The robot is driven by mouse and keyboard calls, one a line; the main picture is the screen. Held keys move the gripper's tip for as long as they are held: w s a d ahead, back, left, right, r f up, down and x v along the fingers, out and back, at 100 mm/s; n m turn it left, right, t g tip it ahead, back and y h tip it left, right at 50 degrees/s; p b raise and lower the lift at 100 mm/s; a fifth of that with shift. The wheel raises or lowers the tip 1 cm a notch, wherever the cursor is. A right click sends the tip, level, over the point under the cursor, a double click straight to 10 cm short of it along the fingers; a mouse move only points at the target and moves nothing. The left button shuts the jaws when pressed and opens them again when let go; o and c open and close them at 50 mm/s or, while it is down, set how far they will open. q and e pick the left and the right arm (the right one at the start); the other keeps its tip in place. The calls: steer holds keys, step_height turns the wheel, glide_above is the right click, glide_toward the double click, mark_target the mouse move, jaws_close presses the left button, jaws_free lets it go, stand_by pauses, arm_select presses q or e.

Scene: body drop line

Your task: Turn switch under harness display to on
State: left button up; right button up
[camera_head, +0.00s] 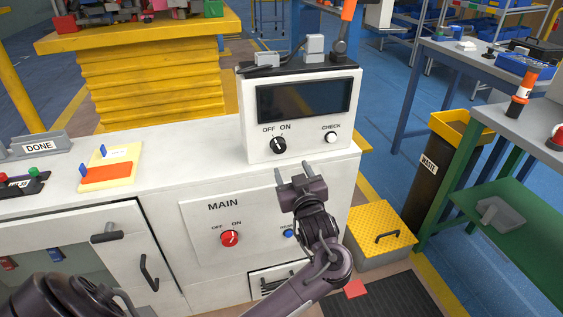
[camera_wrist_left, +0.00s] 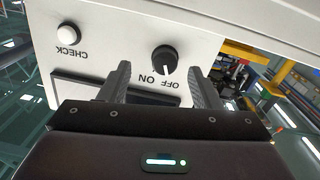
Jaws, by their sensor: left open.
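The harness display (camera_head: 303,97) is a white box with a dark screen, standing on the white cabinet. Its black rotary switch (camera_head: 279,146) sits below the screen under the OFF and ON labels, its pale mark seeming to point up toward the OFF side. The switch (camera_wrist_left: 164,58) also shows upside down in the left wrist view, beyond and between the fingertips. My left gripper (camera_head: 293,174) is open and empty, in front of the cabinet below the switch, apart from it. My right gripper is not in view.
A white CHECK button (camera_head: 331,137) is right of the switch. Below are a MAIN panel with a red OFF/ON switch (camera_head: 229,239) and a blue button (camera_head: 288,233). An orange-and-yellow pad (camera_head: 107,172) lies left on the cabinet top. A yellow-lidded box (camera_head: 381,229) stands right.

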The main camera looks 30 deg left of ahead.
mark_target(280, 149)
arm_select(q)
steer(key=shift+n+y, duration=0.3)
steer(key=shift+n, duration=0.3)
steer(key=w+a, duration=0.1)
steer(key=a, duration=0.1)
steer(key=w+a+r, duration=0.1)
steer(key=w+a, duration=0.1)
steer(key=w+a+r, duration=0.1)
steer(key=a, duration=0.1)
steer(key=shift+w+a, duration=0.15)
steer(key=shift+a, duration=0.1)
steer(key=shift+f, duration=0.1)
steer(key=shift+g, duration=0.3)
steer(key=c, duration=1)
